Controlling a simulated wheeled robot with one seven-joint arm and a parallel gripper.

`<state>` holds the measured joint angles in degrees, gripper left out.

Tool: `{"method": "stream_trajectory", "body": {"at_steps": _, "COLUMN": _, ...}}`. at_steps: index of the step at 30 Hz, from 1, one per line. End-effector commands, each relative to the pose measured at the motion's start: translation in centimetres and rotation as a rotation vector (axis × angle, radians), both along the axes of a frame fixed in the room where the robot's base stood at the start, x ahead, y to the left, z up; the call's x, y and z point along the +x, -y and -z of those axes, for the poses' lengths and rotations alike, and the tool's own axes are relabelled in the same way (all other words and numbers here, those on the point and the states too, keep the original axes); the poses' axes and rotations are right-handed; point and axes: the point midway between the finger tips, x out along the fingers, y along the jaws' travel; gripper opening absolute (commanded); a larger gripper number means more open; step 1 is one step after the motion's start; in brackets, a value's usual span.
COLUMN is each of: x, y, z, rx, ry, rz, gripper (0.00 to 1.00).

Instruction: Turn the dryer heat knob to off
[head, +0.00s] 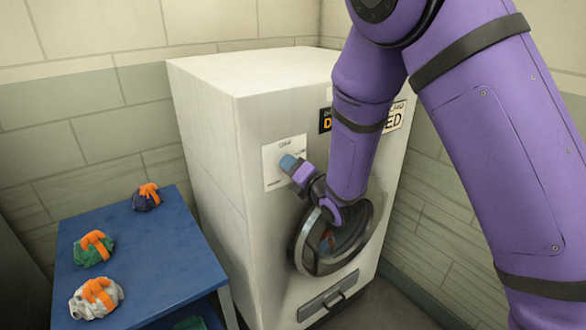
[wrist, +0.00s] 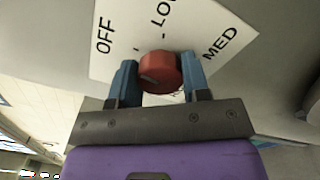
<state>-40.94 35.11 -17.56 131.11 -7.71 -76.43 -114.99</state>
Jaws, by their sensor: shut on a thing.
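The white dryer (head: 205,120) stands in a corner with its control plate (head: 273,178) on the front. In the wrist view the plate (wrist: 108,62) shows the words OFF, LOW and MED around the red heat knob (wrist: 160,72). My gripper (head: 288,162) is at the plate, its blue fingers on either side of the knob and shut on it. In the wrist view my gripper (wrist: 158,75) straddles the knob. The knob is hidden in the head view. A dark mark shows on the knob, but I cannot tell which setting it points to.
The round dryer door (head: 304,252) is below my gripper, with something orange behind its glass. Brick walls stand close behind.

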Motion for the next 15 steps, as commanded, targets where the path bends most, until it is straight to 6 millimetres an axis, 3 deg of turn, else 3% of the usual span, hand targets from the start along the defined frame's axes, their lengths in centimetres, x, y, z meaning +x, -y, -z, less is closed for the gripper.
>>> {"method": "stream_trajectory", "body": {"at_steps": 15, "x": -0.11, "y": -0.02, "z": 0.18, "rx": -0.131, "ry": 0.083, "rz": -0.001, "gripper": 0.19}}
